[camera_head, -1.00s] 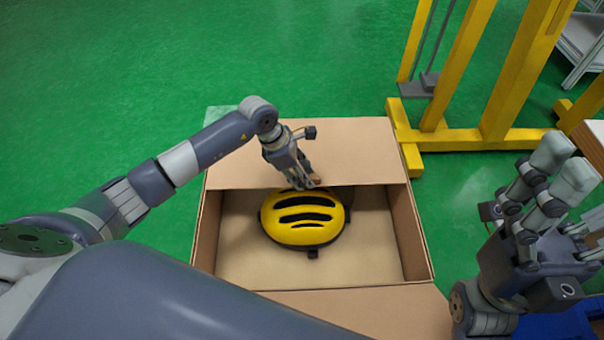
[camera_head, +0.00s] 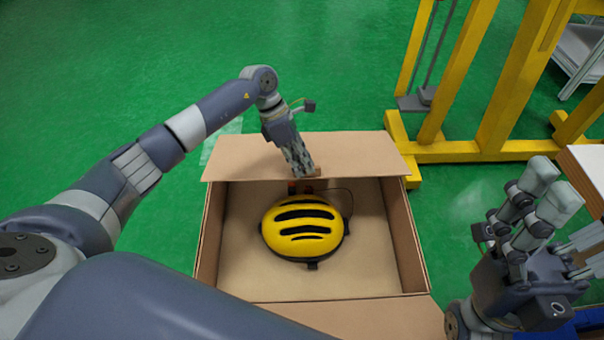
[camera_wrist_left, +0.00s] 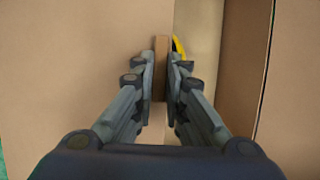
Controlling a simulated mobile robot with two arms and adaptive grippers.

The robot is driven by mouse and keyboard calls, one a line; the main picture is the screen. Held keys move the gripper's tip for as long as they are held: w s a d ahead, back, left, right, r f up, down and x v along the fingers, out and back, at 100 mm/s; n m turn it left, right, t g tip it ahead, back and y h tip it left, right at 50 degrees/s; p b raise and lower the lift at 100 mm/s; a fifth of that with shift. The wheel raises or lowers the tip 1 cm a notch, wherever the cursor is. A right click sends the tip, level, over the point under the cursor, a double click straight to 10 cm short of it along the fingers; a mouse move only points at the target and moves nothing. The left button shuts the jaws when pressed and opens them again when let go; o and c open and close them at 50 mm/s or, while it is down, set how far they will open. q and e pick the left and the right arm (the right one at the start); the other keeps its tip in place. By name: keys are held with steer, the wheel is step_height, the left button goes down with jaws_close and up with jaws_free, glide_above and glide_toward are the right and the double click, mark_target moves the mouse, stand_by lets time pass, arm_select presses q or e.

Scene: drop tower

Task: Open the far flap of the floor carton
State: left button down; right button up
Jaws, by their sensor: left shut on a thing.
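The floor carton (camera_head: 409,240) stands open on the floor, a yellow helmet (camera_head: 303,228) with black slots inside it. Its far flap (camera_head: 350,150) is a brown panel slanting over the back of the opening, its near edge raised above the carton. My left gripper (camera_head: 308,172) is at the middle of that edge, shut on a small brown tab (camera_wrist_left: 161,65) of the flap. In the left wrist view the flap (camera_wrist_left: 80,70) fills the left side. My right gripper (camera_head: 568,215) is at the right, away from the carton, fingers apart and empty.
The carton's near flap (camera_head: 385,316) lies folded outward, partly behind my arm. A yellow frame (camera_head: 470,150) stands on the floor behind and right of the carton. A pale-topped stand (camera_head: 588,165) is at the right edge. Green floor (camera_head: 120,80) is clear behind and left.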

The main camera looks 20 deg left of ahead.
arm_select(q)
steer(key=w+a+r, duration=0.2)
steer(key=w+r, duration=0.2)
steer(key=r, duration=0.2)
stand_by(0.4)
steer(key=c, duration=1.6)
jaws_free()
steer(key=shift+f, duration=0.15)
steer(key=shift+c, duration=0.2)
steer(key=shift+w+f, duration=0.1)
steer(key=shift+w, duration=0.05)
steer(key=s+v, duration=0.1)
steer(key=v, duration=1.1)
steer(key=shift+w+d, duration=0.15)
steer(key=shift+w, duration=0.15)
